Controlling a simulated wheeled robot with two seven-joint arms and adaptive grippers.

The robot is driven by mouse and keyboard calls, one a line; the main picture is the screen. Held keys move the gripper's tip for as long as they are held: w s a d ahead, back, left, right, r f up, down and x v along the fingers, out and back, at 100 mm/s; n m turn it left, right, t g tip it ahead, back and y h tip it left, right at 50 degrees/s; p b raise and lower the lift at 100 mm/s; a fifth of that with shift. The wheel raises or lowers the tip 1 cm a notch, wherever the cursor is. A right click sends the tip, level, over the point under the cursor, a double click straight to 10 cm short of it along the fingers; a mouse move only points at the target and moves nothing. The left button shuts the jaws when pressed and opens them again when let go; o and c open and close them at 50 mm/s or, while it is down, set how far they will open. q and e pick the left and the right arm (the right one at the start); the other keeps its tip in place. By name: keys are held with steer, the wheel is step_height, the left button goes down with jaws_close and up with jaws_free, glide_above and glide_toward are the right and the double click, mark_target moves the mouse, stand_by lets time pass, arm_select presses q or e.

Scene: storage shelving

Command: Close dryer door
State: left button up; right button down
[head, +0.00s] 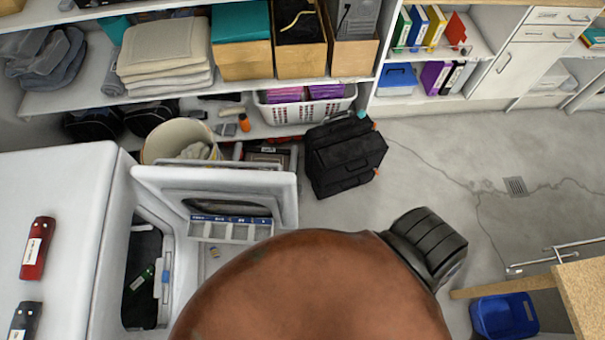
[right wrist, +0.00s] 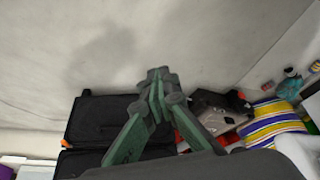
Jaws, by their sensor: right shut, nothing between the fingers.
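The white dryer (head: 60,190) stands at the left of the head view. Its door (head: 285,190) is swung open to the right of the dark opening (head: 150,255). The inner side of the door shows a recess and a compartmented tray (head: 230,230). A small green-labelled item (head: 143,277) lies inside the opening. My right gripper (right wrist: 157,78) is shut and empty in the right wrist view, with no contact on the door visible there. My large brown arm link covers the lower middle of the head view and may hide part of the door. My left gripper is out of view.
A black suitcase (head: 345,155) stands beyond the door and also shows in the right wrist view (right wrist: 90,120). A cream bucket (head: 178,138) is behind the door. Shelves (head: 250,88) line the back. Open floor (head: 430,150) lies to the right, with a blue bin (head: 505,315).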

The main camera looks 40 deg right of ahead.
steer(key=w+d+r+m+t+y+b, duration=0.1)
steer(key=w+d+r+t+y, duration=0.15)
steer(key=w+r, duration=0.75)
steer(key=w+d+r+m+t+y+b, duration=0.1)
steer(key=w+d+r+t+y, duration=0.2)
steer(key=w+r, duration=0.7)
steer(key=w+a+r+t+y+b, duration=0.1)
steer(key=w+a+r+y, duration=0.25)
steer(key=w+r, duration=0.45)
steer(key=s+a+r+m+g+y+b, duration=0.1)
steer(key=s+a+r+y, duration=0.15)
steer(key=r, duration=0.35)
steer(key=s+a+r+m+g+y, duration=0.1)
steer(key=r+y, duration=0.2)
steer(key=r, duration=0.4)
steer(key=s+a+r+m+g+y+b, duration=0.1)
steer(key=s+a+r+g+y, duration=0.1)
steer(key=r, duration=0.4)
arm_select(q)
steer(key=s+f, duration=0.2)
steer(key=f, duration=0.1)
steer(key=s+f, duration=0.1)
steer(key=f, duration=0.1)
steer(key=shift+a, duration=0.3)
arm_select(e)
steer(key=w+a, duration=0.1)
steer(key=a, duration=1)
steer(key=shift+w+a, duration=0.25)
steer(key=shift+a, duration=0.1)
steer(key=shift+t, duration=0.45)
